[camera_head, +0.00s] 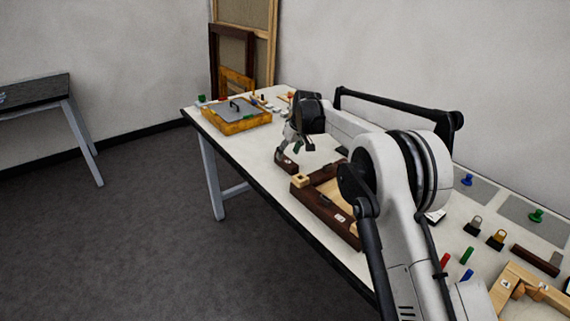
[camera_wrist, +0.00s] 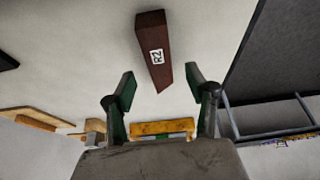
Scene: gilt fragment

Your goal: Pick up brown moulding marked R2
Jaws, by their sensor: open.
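The brown moulding marked R2 (camera_wrist: 154,52) lies on the white tabletop in the wrist view, its R2 label facing me. It is a dark bar with an angled end, just beyond my fingertips and between their lines. My gripper (camera_wrist: 160,84) is open and empty, with one finger on each side and a gap to the moulding. In the head view my gripper (camera_head: 291,147) is low over the table, and a small dark brown piece (camera_head: 287,164) lies just below it near the table's front edge; its label is unreadable there.
A dark wooden frame with light wood pieces (camera_head: 327,216) lies just right of my gripper. An orange-yellow box with a grey top (camera_head: 236,118) stands at the far left of the table. Clear tabletop lies between it and my gripper. The table's front edge is close.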

